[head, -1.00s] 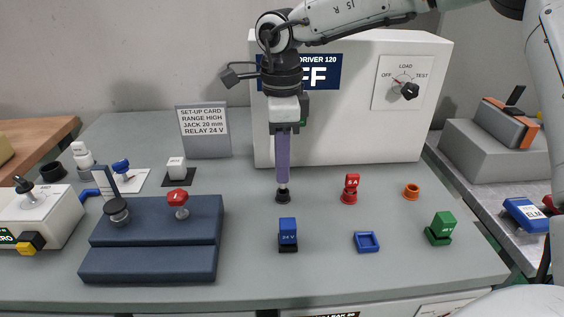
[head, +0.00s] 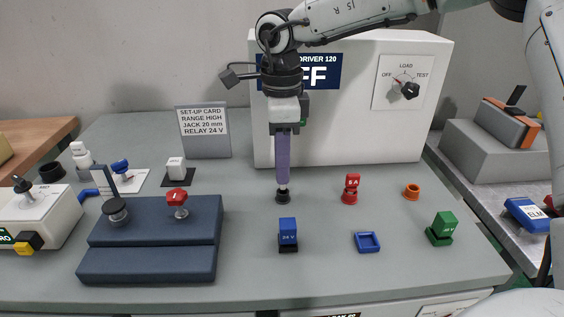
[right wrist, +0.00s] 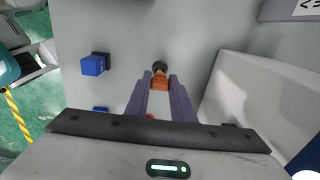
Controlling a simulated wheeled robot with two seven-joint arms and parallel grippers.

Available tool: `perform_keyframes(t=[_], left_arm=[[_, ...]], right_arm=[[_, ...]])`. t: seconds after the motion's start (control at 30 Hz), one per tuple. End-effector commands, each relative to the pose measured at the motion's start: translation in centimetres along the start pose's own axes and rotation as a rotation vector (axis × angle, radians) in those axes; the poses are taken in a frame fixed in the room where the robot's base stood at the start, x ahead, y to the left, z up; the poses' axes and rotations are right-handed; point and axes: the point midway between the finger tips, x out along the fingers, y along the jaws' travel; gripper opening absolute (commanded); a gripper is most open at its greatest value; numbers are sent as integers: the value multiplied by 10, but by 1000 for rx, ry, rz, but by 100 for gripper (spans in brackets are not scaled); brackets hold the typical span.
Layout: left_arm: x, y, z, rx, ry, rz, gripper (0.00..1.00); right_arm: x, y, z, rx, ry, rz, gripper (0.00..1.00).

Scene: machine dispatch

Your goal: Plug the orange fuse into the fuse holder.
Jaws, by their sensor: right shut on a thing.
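My right gripper (head: 283,182) points straight down with its long purple fingers over the black round fuse holder (head: 283,197) in the middle of the bench. In the right wrist view the fingertips (right wrist: 160,88) are shut on the orange fuse (right wrist: 160,84), with the dark holder (right wrist: 159,66) just beyond it. In the head view the fingers hide most of the fuse. A small pale tip shows below them, at the holder's mouth. I cannot tell whether it sits inside. My left gripper is not in view.
To the right stand a red fuse (head: 351,188) and an empty orange ring (head: 411,191). In front are a blue 24 V block (head: 288,233), a blue square socket (head: 367,242) and a green block (head: 441,228). The white driver cabinet (head: 400,130) rises close behind.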

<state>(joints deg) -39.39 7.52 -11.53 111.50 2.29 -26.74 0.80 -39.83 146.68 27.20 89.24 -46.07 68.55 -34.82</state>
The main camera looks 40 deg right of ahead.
Motion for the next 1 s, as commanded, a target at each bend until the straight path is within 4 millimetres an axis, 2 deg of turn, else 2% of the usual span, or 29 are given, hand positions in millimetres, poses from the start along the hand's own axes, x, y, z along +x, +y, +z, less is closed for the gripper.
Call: perform_keyframes(t=[1.0], left_arm=[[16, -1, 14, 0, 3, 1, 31]], right_arm=[[24, 0, 0, 0, 0, 0, 0]])
